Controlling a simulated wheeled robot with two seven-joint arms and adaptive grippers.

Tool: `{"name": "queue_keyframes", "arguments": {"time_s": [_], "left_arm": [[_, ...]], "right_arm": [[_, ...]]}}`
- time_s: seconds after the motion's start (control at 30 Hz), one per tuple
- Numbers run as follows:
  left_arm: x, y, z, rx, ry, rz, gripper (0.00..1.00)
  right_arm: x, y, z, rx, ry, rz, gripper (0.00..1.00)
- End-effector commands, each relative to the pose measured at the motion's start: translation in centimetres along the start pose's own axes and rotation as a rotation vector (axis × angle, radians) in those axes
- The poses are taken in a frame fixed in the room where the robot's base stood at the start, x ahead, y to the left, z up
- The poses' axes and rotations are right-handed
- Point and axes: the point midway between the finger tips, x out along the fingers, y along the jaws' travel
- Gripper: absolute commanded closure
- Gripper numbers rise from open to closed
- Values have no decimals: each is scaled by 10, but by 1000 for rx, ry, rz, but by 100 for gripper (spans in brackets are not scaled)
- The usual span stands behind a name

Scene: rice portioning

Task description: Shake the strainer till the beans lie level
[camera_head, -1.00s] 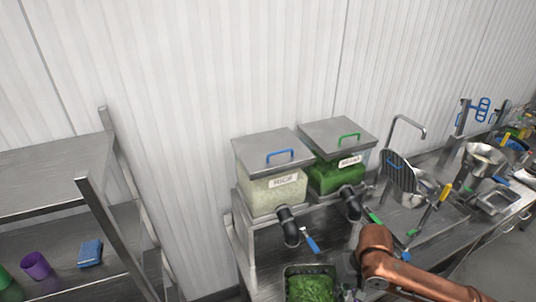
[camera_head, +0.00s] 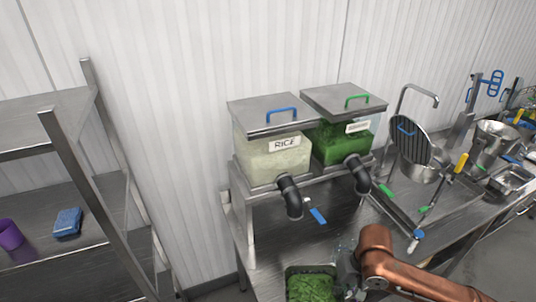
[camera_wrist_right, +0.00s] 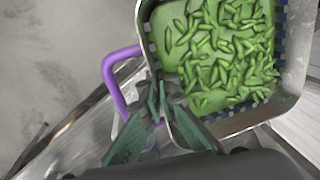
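The strainer (camera_head: 288,270) is at the bottom edge of the head view, partly cut off, with green beans (camera_head: 312,287) in it. In the right wrist view the strainer's metal rim (camera_wrist_right: 296,85) surrounds the beans (camera_wrist_right: 225,50). Loose beans lie scattered and denser toward the right, over a smooth green surface that shows at the upper left and lower middle. My right gripper (camera_wrist_right: 163,98) is shut on the strainer at its near rim, beside the purple handle (camera_wrist_right: 113,85). My left gripper is out of view.
The rice dispenser (camera_head: 270,155) and the green bean dispenser (camera_head: 340,142) stand on a raised metal stand behind the strainer, with dark spouts above the counter. A sink (camera_head: 440,205) with tools is at right. A metal shelf (camera_head: 50,195) stands at left.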

Motion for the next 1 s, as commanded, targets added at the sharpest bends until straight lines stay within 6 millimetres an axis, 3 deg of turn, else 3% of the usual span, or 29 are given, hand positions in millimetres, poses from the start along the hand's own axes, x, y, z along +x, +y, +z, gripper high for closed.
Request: {"name": "queue_keyframes", "arguments": {"time_s": [0.03,0.2,0.43,0.7,1.0], "left_arm": [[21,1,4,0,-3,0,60],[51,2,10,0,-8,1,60],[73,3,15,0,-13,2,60],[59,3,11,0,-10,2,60],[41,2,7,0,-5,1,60]], "right_arm": [[21,3,-1,0,0,-2,100],[53,9,-1,1,-5,-2,100],[77,13,-1,2,-10,-2,100],[76,13,-14,2,-11,-1,100],[76,13,13,1,-10,-1,100]]}}
